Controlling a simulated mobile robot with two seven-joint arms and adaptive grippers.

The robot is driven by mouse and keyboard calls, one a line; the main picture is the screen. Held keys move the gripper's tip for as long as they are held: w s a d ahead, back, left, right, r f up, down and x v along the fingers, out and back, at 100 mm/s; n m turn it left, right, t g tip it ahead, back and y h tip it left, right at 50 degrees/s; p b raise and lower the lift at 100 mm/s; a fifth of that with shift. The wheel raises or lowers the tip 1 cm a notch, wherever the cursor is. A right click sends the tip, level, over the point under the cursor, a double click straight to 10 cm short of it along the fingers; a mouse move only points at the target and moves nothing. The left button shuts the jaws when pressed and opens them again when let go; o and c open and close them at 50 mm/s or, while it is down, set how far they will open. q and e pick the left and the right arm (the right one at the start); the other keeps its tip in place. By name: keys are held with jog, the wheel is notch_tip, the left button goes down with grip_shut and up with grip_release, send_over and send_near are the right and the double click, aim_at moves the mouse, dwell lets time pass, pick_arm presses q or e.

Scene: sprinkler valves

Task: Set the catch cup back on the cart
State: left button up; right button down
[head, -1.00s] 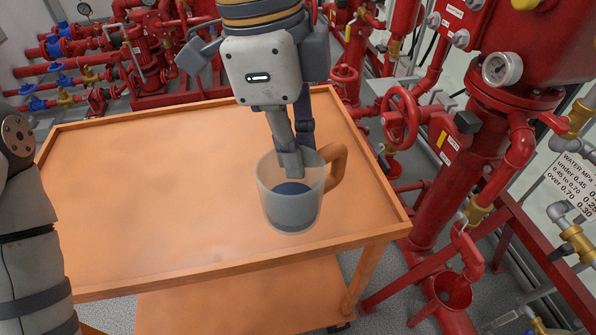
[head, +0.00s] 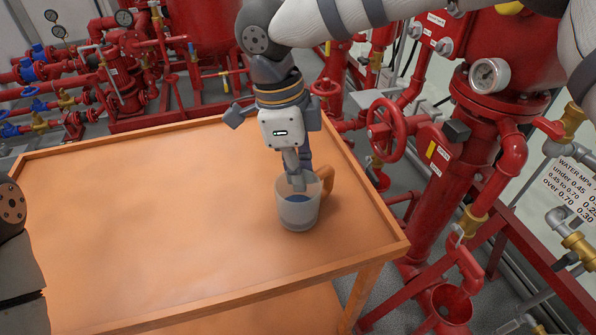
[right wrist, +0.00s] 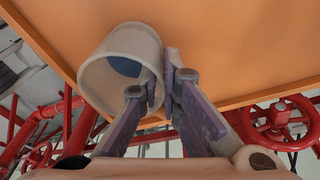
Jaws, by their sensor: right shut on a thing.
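The catch cup (head: 299,213) is a pale translucent mug with blue-grey contents and an orange handle on its right side. It is upright over the right part of the orange cart's top (head: 150,220); I cannot tell whether its base touches the surface. My right gripper (head: 297,184) comes down from above and is shut on the cup's wall near the handle. In the right wrist view, one finger of the gripper (right wrist: 160,85) is inside the cup (right wrist: 118,42) and the other outside. My left gripper is out of view; only part of my left arm shows at the left edge.
The rest of the cart's top is bare, with a low raised rim.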

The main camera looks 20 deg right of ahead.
jog(key=c, duration=2.2)
grip_release()
jog(key=shift+f, duration=0.15)
jog(key=o, duration=0.4)
jog(key=r, duration=0.4)
jog(key=a+r, duration=0.1)
jog(key=r, duration=0.3)
jog(key=w+r, duration=0.1)
jog(key=r, duration=0.3)
jog(key=shift+a+r, duration=0.1)
jog(key=shift+a, duration=0.3)
